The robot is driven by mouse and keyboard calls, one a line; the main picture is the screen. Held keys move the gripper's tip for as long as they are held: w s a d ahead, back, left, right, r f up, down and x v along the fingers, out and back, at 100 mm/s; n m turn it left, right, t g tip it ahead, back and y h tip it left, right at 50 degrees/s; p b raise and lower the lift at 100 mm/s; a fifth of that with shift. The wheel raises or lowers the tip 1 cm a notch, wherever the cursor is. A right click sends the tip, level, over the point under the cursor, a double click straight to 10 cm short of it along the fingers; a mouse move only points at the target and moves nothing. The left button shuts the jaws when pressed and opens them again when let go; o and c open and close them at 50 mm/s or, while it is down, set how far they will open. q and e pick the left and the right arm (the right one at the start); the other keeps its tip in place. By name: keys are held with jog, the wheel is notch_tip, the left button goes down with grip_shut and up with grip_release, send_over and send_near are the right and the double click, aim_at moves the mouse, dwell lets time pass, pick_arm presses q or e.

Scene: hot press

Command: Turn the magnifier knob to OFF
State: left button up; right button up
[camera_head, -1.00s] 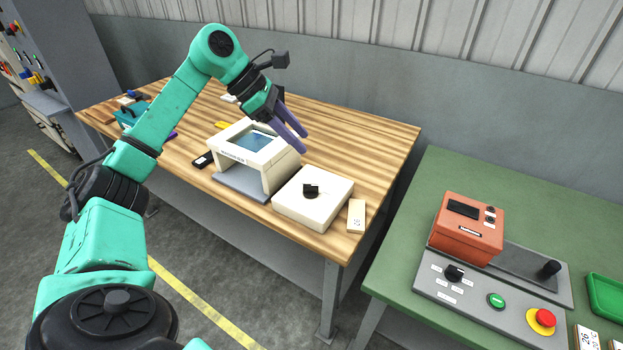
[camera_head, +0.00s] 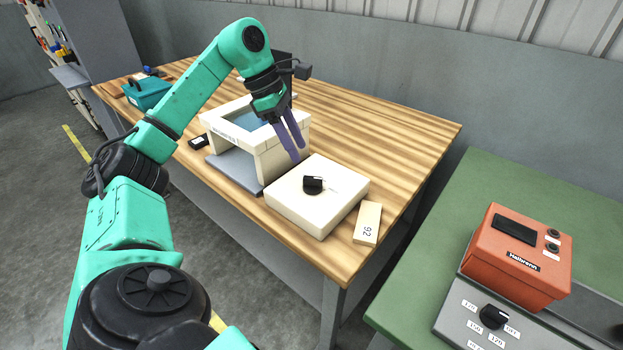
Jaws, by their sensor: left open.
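The magnifier (camera_head: 272,162) is a cream frame with a bluish window on the wooden table. Beside it on the right is a cream box (camera_head: 318,212) with a black knob (camera_head: 313,184) on top. A faint pale mark lies to the right of the knob; its lettering is too small to read. My left gripper (camera_head: 297,155) is open and empty, with its purple fingers pointing down. In the picture its tips are above and left of the knob, near the magnifier's right edge, apart from the knob. My right gripper is not in view.
A cream block marked 92 (camera_head: 368,223) lies right of the box. A teal toolbox (camera_head: 148,92) and a small black item (camera_head: 199,142) are on the wooden table (camera_head: 400,130). The green table (camera_head: 470,205) at right holds an orange device (camera_head: 515,258) and a grey panel (camera_head: 455,318).

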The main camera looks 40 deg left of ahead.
aim_at(312, 178)
pick_arm(q)
jog(key=x, duration=0.8)
jog(key=shift+w+f+b, duration=0.1)
jog(key=shift+f+b, duration=0.1)
jog(key=shift+b, duration=0.15)
jog(key=shift+c, duration=0.3)
grip_shut()
